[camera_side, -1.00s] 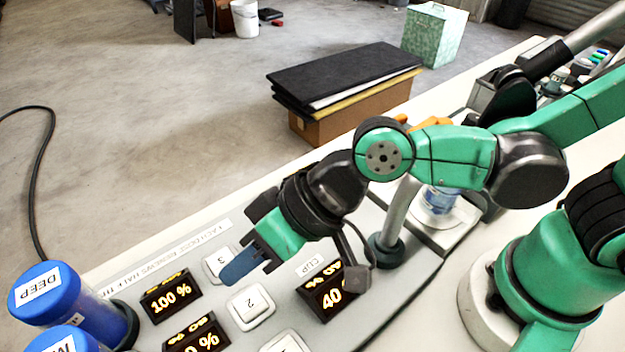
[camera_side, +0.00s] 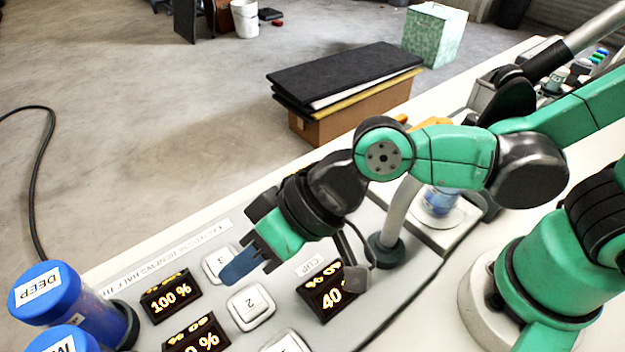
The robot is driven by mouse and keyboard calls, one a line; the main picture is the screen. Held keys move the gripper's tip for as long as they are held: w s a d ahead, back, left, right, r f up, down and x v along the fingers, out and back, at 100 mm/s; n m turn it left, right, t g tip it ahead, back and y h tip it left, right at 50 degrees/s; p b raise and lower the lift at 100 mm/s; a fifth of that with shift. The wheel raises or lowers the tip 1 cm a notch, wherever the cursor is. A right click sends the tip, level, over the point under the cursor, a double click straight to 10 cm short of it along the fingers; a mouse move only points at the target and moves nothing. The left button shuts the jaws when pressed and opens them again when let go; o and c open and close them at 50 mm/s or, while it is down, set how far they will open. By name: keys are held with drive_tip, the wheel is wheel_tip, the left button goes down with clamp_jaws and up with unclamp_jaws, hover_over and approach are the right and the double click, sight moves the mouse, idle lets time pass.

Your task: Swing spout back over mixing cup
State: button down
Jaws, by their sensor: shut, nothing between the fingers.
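My gripper (camera_side: 238,266) is shut and empty, its blue fingertips over the panel beside the white button marked 3 (camera_side: 216,264). I cannot tell whether they touch the button. A grey upright post (camera_side: 397,212) rises from a dark round base at the right of the panel; its top is hidden behind my arm. The spout itself cannot be made out clearly.
Blue-capped cylinders, one labelled DEEP (camera_side: 48,290), stand at the lower left. Lit displays read 100 % (camera_side: 171,296) and, by the CUP label, 40 (camera_side: 327,293). The white button marked 2 (camera_side: 250,305) is near my fingers. A cardboard box (camera_side: 350,112) with dark sheets lies beyond the table.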

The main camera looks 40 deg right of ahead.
drive_tip(key=c, duration=1)
unclamp_jaws()
drive_tip(key=shift+r, duration=0.1)
drive_tip(key=shift+c, duration=0.2)
drive_tip(key=o, duration=0.6)
wheel_tip(320, 180, up, 2)
drive_tip(key=shift+r, duration=0.25)
drive_tip(key=shift+c, duration=0.2)
wheel_tip(320, 180, up, 12)
drive_tip(key=s+d+m+g+h, duration=0.3)
drive_tip(key=d+m+g+h, duration=0.4)
drive_tip(key=d+m, duration=1.55)
drive_tip(key=shift+t+h, duration=0.5)
drive_tip(key=shift+h, duration=0.2)
drive_tip(key=f, duration=0.2)
drive_tip(key=d+f, duration=0.1)
drive_tip(key=f, duration=0.1)
drive_tip(key=shift+f, duration=0.1)
drive_tip(key=shift+s+f, duration=0.2)
drive_tip(key=shift+f, duration=0.7)
drive_tip(key=shift+s+f, duration=0.15)
drive_tip(key=shift+f, duration=0.8)
drive_tip(key=shift+s+f, duration=0.2)
drive_tip(key=shift+f, duration=0.7)
clamp_jaws()
